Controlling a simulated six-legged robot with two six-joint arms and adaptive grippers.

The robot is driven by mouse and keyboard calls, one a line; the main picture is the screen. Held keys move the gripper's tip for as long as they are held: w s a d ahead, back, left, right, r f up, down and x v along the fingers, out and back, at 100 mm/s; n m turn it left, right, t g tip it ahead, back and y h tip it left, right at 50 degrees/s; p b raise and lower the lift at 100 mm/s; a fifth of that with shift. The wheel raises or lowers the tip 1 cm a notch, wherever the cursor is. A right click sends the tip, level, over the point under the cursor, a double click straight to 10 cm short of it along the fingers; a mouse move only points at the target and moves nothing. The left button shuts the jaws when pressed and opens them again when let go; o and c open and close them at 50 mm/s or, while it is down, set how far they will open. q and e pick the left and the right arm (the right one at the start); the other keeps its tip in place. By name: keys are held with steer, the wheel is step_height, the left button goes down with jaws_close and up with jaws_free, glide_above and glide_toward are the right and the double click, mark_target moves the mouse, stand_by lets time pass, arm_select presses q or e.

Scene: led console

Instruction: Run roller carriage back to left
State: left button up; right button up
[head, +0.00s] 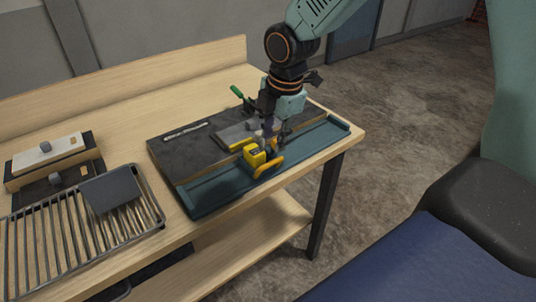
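The roller carriage (254,157), a yellow block with a yellow bar handle on its right side, sits around the middle of the teal rail along the front of a dark flat bed (178,150). My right gripper (270,136) points down from above, right at the carriage's rear side. Its fingers are small and dark and overlap a pale rounded part there. I cannot tell whether they touch or grip it. The teal rail (208,200) is bare to the left of the carriage and also to its right. My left gripper is out of view.
A green-handled lever (238,92) stands at the bed's back edge. A grey plate with a yellow strip lies on the bed. A wire rack (60,232) and a white-topped box (48,151) are at the left. The wooden table (120,115) ends just right of the device.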

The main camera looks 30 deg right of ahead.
mark_target(271, 163)
steer(key=f, duration=0.4)
steer(key=w+f, duration=0.1)
steer(key=f, duration=0.2)
steer(key=shift+w+b, duration=0.1)
steer(key=shift+b, duration=0.2)
steer(key=shift+d+f, duration=0.2)
steer(key=shift+f, duration=0.2)
steer(key=shift+d+f, duration=0.1)
steer(key=shift+w, duration=0.2)
steer(key=shift+a, duration=0.25)
steer(key=shift+c, duration=1.3)
steer(key=shift+s+d, duration=0.2)
steer(key=c, duration=0.4)
jaws_close()
steer(key=shift+a, duration=0.1)
